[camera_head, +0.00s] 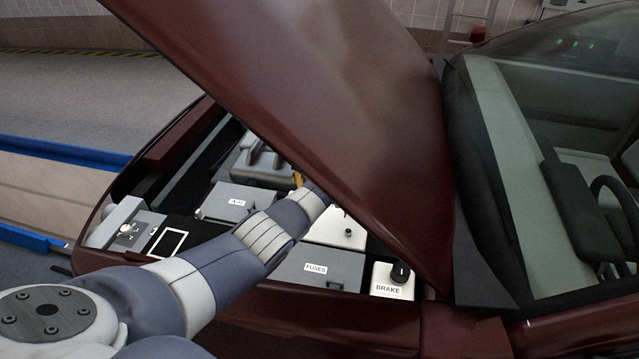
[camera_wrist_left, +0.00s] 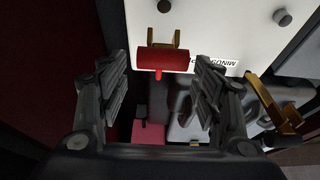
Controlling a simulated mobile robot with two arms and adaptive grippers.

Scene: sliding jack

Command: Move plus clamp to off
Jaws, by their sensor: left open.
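In the left wrist view, a red cylindrical clamp handle (camera_wrist_left: 163,60) with a gold bracket sits at the edge of a white box (camera_wrist_left: 225,25). My left gripper (camera_wrist_left: 160,78) is open, with one finger on each side of the red handle and none visibly closed on it. A second gold clamp part (camera_wrist_left: 272,103) with a dark end is at the right. A partly covered, upside-down label on the box begins with "MINUS". In the head view, my left arm reaches into the engine bay and its gripper is hidden by the hood. The white box (camera_head: 322,233) shows beside my arm.
The raised dark red hood (camera_head: 350,110) hangs close above my arm. Around it are a grey fuses box (camera_head: 320,280), a brake switch box (camera_head: 390,290), a grey labelled box (camera_head: 225,203) and the car's front edge.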

